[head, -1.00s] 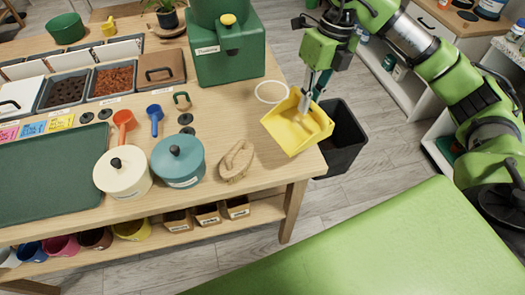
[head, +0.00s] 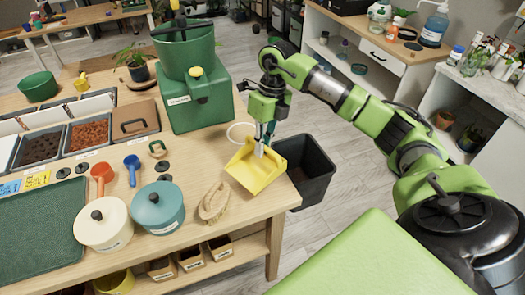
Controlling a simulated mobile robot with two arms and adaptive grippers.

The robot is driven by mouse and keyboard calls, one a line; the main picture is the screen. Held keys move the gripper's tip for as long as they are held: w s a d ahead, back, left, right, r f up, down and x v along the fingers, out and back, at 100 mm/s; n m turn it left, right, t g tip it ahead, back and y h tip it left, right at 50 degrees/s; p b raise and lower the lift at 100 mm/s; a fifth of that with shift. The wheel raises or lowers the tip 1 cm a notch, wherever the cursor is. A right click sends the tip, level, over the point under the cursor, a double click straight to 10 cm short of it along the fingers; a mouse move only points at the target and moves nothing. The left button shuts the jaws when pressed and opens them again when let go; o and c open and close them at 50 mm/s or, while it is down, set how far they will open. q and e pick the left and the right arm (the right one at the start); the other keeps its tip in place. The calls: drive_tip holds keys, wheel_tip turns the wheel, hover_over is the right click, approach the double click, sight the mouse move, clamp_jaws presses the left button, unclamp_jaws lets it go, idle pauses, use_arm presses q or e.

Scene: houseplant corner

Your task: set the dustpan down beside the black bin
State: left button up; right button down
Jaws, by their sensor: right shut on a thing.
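The yellow dustpan (head: 256,171) is at the right end of the wooden table, near its edge. My right gripper (head: 264,146) points down and is shut on the dustpan's pale handle. Whether the pan touches the tabletop or hangs just above it I cannot tell. The black bin (head: 312,168) stands on the floor just right of the table end, open at the top, its near left part hidden behind the table and pan. My left gripper is not in view.
A scrubbing brush (head: 215,201), a teal lidded pot (head: 158,206) and a cream lidded pot (head: 102,222) stand left of the dustpan. A green dispenser box (head: 190,100) is behind it. Grey floor (head: 345,185) is clear right of the bin.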

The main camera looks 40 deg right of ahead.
sight(262, 159)
drive_tip(key=shift+w+d+f, duration=0.25)
drive_tip(key=shift+w+f, duration=0.1)
drive_tip(key=shift+f, duration=0.15)
drive_tip(key=shift+w+d+f, duration=0.2)
drive_tip(key=shift+w+f, duration=0.15)
drive_tip(key=shift+f, duration=0.1)
drive_tip(key=shift+d+f+p, duration=0.1)
drive_tip(key=shift+f+p, duration=0.2)
drive_tip(key=shift+p, duration=0.05)
wheel_tip(262, 159, down, 2)
drive_tip(key=shift+f+p, duration=0.15)
drive_tip(key=shift+p, duration=0.45)
drive_tip(key=shift+f, duration=0.2)
drive_tip(key=shift+f, duration=0.15)
drive_tip(key=c, duration=2.1)
unclamp_jaws()
drive_tip(key=shift+c, duration=0.2)
